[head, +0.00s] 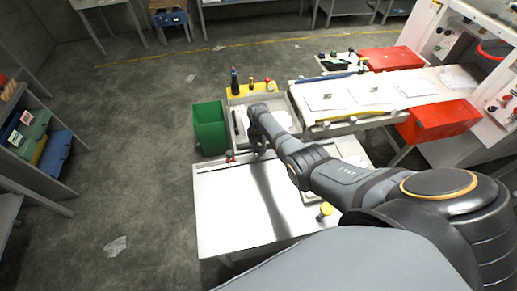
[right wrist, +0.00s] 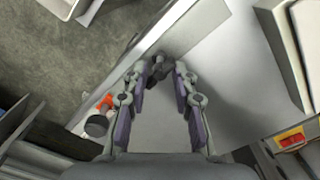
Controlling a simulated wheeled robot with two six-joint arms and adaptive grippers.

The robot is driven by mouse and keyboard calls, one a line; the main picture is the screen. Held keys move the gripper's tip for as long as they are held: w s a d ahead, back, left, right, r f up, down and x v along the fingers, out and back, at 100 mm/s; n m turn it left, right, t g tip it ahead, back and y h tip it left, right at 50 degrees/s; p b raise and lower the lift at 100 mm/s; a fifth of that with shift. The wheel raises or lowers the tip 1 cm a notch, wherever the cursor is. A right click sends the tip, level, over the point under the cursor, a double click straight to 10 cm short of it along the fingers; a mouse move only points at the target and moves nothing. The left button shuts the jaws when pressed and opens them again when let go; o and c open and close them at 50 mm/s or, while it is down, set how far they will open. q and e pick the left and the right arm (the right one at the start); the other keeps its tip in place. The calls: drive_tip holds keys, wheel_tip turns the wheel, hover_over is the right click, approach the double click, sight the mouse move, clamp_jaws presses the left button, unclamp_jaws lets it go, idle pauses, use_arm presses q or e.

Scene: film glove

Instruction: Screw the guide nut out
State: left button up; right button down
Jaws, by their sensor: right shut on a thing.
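My right gripper (right wrist: 162,72) is shut on a small dark grey part, which looks like the guide nut (right wrist: 159,67), over the white table. The fingertips hide part of it, and its thread cannot be made out. In the head view my right gripper (head: 257,153) is small and dark near the back edge of the white table (head: 230,205), with my own arm partly in front. My left gripper is not in view.
A red and dark fixture (head: 230,157) sits at the table's back edge, left of my gripper. A green bin (head: 209,128) stands behind it. A yellow-topped item (head: 325,211) is on the table's right side. The table's front left is clear.

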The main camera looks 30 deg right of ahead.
sight(258, 151)
drive_tip(key=shift+f, duration=0.1)
idle(0.4)
drive_tip(key=c, duration=1.3)
unclamp_jaws()
drive_tip(key=shift+r, duration=0.25)
wheel_tip(258, 151, up, 12)
drive_tip(key=shift+f, duration=0.2)
